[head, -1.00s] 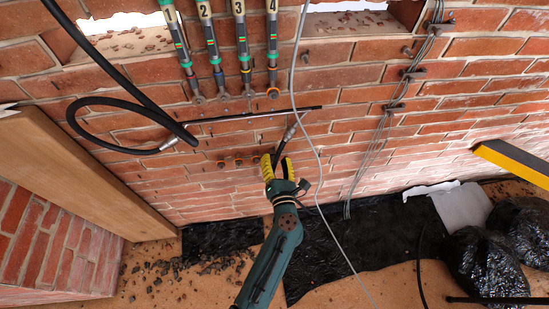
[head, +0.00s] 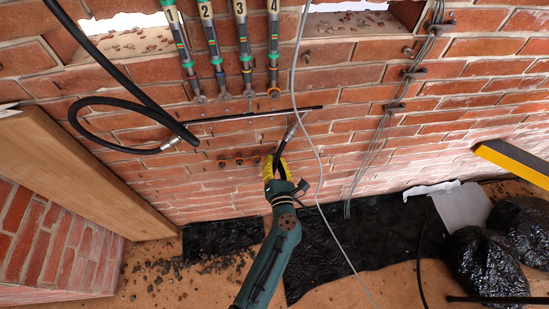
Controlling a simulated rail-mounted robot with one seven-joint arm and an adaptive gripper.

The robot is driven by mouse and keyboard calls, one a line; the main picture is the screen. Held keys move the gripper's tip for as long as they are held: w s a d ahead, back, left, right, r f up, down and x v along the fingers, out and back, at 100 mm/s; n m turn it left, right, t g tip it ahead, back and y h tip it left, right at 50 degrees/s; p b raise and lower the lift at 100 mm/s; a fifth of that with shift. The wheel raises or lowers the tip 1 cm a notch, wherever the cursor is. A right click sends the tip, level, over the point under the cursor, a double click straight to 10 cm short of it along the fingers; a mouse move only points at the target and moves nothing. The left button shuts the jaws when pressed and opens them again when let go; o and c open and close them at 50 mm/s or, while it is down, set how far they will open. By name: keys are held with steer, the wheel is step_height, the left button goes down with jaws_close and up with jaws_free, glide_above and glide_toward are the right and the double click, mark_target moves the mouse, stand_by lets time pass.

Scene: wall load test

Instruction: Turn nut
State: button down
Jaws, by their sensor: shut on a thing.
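My gripper (head: 275,166) has yellow-padded fingers and is at the brick wall, low in the middle of the head view. It is shut on a dark, rod-like part (head: 283,148) that rises from between the fingers to a silvery collar. A row of small rusty nuts (head: 239,161) sits on the wall just left of the gripper. The fingers cover the wall at the row's right end, so I cannot tell whether a nut is between them.
A thin black bar (head: 250,115) and a looped black hose (head: 100,101) lie across the wall. A grey cable (head: 313,150) passes close right of my gripper. Black bags (head: 490,265) are at lower right.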

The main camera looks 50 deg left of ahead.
steer(key=m, duration=0.2)
steer(key=shift+m, duration=0.4)
steer(key=c, duration=1.8)
jaws_free()
steer(key=shift+a+m, duration=0.15)
steer(key=shift+m, duration=1.05)
steer(key=shift+o, duration=0.4)
steer(key=m, duration=0.3)
steer(key=shift+s, duration=0.1)
steer(key=m, duration=0.3)
steer(key=shift+m, duration=0.4)
steer(key=o, duration=0.8)
steer(key=shift+r, duration=0.1)
steer(key=shift+o, duration=0.2)
steer(key=n, duration=0.6)
steer(key=shift+r, duration=0.1)
steer(key=shift+f+n, duration=0.2)
steer(key=shift+n, duration=3)
